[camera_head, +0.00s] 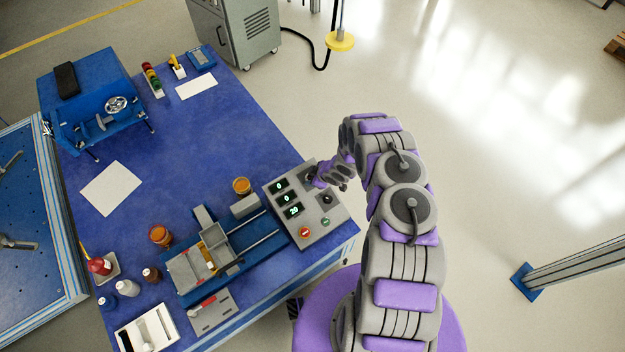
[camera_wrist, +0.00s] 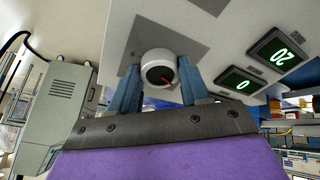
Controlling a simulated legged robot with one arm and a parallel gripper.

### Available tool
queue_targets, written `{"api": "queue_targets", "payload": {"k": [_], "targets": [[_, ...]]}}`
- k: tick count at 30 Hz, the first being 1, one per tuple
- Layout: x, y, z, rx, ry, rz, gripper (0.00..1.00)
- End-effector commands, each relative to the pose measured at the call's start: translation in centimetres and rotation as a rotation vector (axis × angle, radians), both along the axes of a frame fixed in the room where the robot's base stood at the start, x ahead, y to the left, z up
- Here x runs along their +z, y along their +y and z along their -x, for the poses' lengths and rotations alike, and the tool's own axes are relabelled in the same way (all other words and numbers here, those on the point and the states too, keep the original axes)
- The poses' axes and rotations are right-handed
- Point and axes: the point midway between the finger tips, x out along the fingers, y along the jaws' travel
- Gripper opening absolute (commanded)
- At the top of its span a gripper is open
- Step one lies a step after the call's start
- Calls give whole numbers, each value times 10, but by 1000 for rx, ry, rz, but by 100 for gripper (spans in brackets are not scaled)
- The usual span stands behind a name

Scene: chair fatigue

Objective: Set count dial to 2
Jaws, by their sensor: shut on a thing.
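A grey control panel (camera_head: 317,232) sits at the right corner of the blue table. My gripper (camera_head: 316,178) is at the panel's back dial. In the wrist view, the blue fingers of my gripper (camera_wrist: 160,82) are shut on a round white dial (camera_wrist: 157,60) with a red mark on its dark face. I cannot read a label on this dial. A second dial (camera_head: 327,199) is nearer the front.
A red button (camera_head: 305,232) and a green button (camera_head: 326,221) are on the panel's front part. A fixture with rails (camera_head: 215,250) and an amber jar (camera_head: 242,186) stand left of the panel. The table's middle (camera_head: 200,140) is clear.

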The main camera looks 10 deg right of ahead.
Motion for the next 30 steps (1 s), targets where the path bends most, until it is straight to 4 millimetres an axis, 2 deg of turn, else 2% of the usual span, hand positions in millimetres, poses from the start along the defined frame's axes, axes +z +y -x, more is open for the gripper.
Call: {"api": "queue_targets", "payload": {"k": [9, 15, 30], "targets": [[-2, -2, -2, 214, -34, 81, 15], [-1, -2, -2, 294, -46, 111, 15], [1, -1, -2, 342, -53, 128, 15]]}}
